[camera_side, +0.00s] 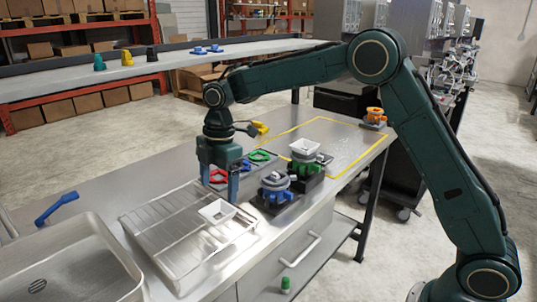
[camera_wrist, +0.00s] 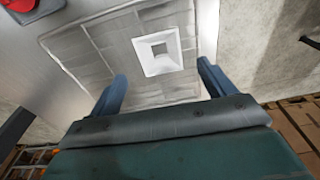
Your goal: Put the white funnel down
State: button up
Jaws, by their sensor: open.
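A white square funnel (camera_side: 217,211) rests on the ribbed metal drainboard (camera_side: 160,226), near its right edge. In the wrist view the funnel (camera_wrist: 160,63) shows its square rim and dark centre hole, roughly midway between my fingers and a little beyond their tips. My gripper (camera_side: 220,188) points down over the drainboard, just above and behind the funnel. Its blue fingers (camera_wrist: 163,80) are spread apart with nothing between them, clear of the funnel. A second white square funnel (camera_side: 304,147) sits on top of the green-collared dispenser (camera_side: 304,167).
A blue-collared dispenser (camera_side: 275,190) stands close to the right of the drainboard. Red (camera_side: 217,176) and green (camera_side: 260,155) ring-shaped pieces lie behind. A sink (camera_side: 75,262) is at front left. A yellow-outlined area (camera_side: 335,135) lies at the back right.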

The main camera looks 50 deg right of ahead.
jog(key=shift+d+r, duration=0.2)
jog(key=shift+r, duration=1.25)
jog(key=shift+d+r, duration=0.15)
jog(key=shift+r, duration=1.25)
jog(key=shift+s+r, duration=0.1)
jog(key=s+d+r+m+t, duration=0.25)
jog(key=s+r+m, duration=0.2)
jog(key=s, duration=0.35)
jog(key=s+d+r+m+t, duration=0.1)
jog(key=s+d+r+m, duration=0.3)
jog(key=s, duration=0.4)
jog(key=s+d+f+m, duration=0.1)
jog(key=s+m, duration=0.2)
jog(key=s, duration=0.3)
jog(key=s+d+f+m+t+h, duration=0.1)
jog(key=s+f+m, duration=0.1)
jog(key=s, duration=0.4)
jog(key=s+d+f+m+t, duration=0.1)
jog(key=s+m, duration=0.3)
jog(key=s, duration=0.2)
jog(key=shift+d+f, duration=0.3)
jog(key=shift+d, duration=0.1)
